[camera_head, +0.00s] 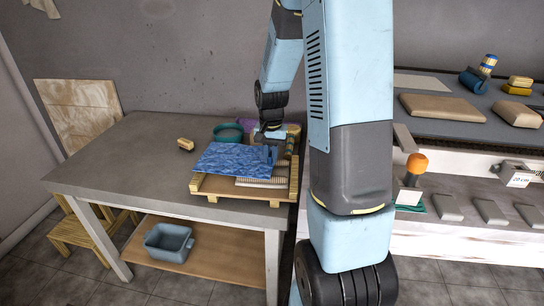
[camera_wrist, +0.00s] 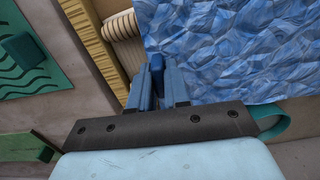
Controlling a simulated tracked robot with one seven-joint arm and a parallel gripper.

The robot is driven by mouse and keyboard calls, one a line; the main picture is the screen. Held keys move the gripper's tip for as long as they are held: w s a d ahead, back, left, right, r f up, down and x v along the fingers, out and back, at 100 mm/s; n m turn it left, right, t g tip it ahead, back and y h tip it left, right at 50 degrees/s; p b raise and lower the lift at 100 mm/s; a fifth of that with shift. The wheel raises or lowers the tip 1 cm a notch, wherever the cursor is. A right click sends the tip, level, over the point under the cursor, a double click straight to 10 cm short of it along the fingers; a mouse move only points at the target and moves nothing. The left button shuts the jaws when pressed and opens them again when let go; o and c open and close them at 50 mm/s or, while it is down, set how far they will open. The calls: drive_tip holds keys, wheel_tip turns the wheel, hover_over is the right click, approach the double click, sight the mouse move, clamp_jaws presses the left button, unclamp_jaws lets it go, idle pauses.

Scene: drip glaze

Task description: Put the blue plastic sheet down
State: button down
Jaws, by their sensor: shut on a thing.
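The blue plastic sheet (camera_head: 236,160) is a crinkled, roughly rectangular piece. In the head view it lies over a wooden tray (camera_head: 233,199) on the grey table, covering much of the tray's left and middle. In the wrist view the sheet (camera_wrist: 232,45) fills the upper right, with its edge running along my gripper. My gripper (camera_head: 270,150) is at the sheet's right edge, and in the wrist view (camera_wrist: 157,70) its fingers are shut at that edge. I cannot tell whether the sheet's underside rests fully on the tray.
A ribbed pale piece (camera_head: 262,183) shows in the tray beside the sheet. A teal ring-shaped bowl (camera_head: 228,132) stands behind. A small wooden block (camera_head: 186,144) lies to the left. The table's left part (camera_head: 130,150) is clear. A blue-grey bin (camera_head: 168,242) sits on the lower shelf.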

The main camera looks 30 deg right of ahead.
drive_tip(key=shift+f, duration=0.85)
drive_tip(key=c, duration=1.1)
unclamp_jaws()
drive_tip(key=shift+r, duration=0.1)
wheel_tip(320, 180, up, 12)
drive_tip(key=s+a+r+n+t, duration=0.2)
drive_tip(key=s+r, duration=0.5)
drive_tip(key=s, duration=0.4)
drive_tip(key=s+a+r+n+t, duration=0.3)
drive_tip(key=s+a+r+n, duration=0.2)
drive_tip(key=s, duration=0.5)
drive_tip(key=shift+s+a+r+t, duration=0.3)
drive_tip(key=shift+s+a+r, duration=0.1)
drive_tip(key=shift+a+r, duration=0.6)
